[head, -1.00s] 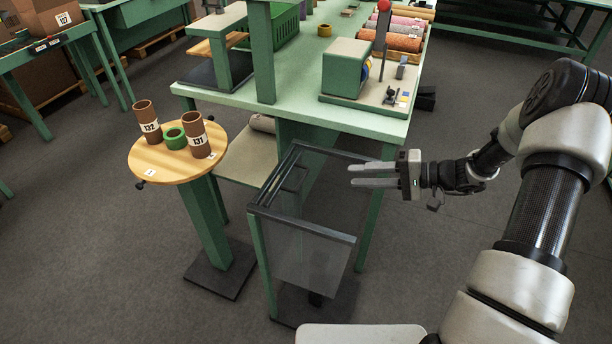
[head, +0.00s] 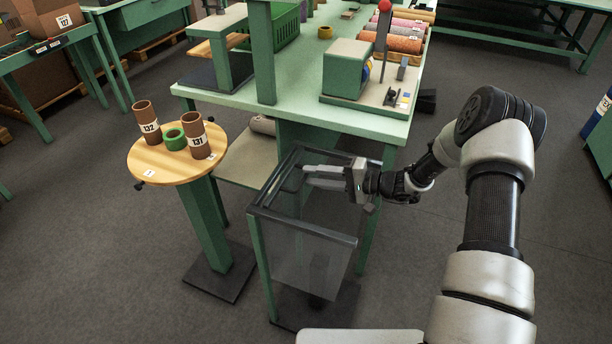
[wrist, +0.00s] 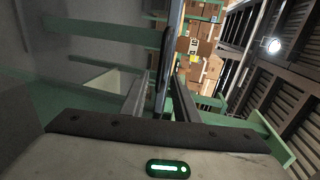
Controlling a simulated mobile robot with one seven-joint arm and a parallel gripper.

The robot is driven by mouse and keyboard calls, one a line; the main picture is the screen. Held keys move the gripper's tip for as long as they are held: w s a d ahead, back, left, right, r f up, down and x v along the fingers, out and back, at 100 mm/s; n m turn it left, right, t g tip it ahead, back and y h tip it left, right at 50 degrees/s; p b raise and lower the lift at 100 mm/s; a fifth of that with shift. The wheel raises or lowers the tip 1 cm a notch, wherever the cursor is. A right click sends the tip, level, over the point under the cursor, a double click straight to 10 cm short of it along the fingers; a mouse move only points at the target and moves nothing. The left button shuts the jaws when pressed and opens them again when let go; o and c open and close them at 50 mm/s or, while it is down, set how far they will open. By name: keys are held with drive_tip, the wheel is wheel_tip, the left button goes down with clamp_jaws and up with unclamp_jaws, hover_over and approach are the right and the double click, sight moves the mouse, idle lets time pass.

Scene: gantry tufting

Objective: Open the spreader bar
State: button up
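A dark bar (head: 293,184), which looks like the spreader bar, sits inside the dark top frame (head: 305,227) of a green stand. My gripper (head: 308,175) reaches in from the right over the frame, its fingers pointing left and its tips close to the bar. In the wrist view a dark upright bar (wrist: 174,45) runs between the two fingers of my gripper (wrist: 160,90). The fingers are apart, with the bar in the gap. I cannot tell whether either finger touches it. The fingers partly hide the bar in the head view.
A sheer grey panel (head: 305,262) hangs from the stand's front. A round wooden table (head: 158,168) with brown tubes and a green ring stands to the left. The green workbench (head: 300,92) is close behind. Open floor (head: 420,270) lies to the right.

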sight(306, 175)
drive_tip(key=shift+x, duration=1.6)
drive_tip(key=shift+c, duration=0.3)
clamp_jaws()
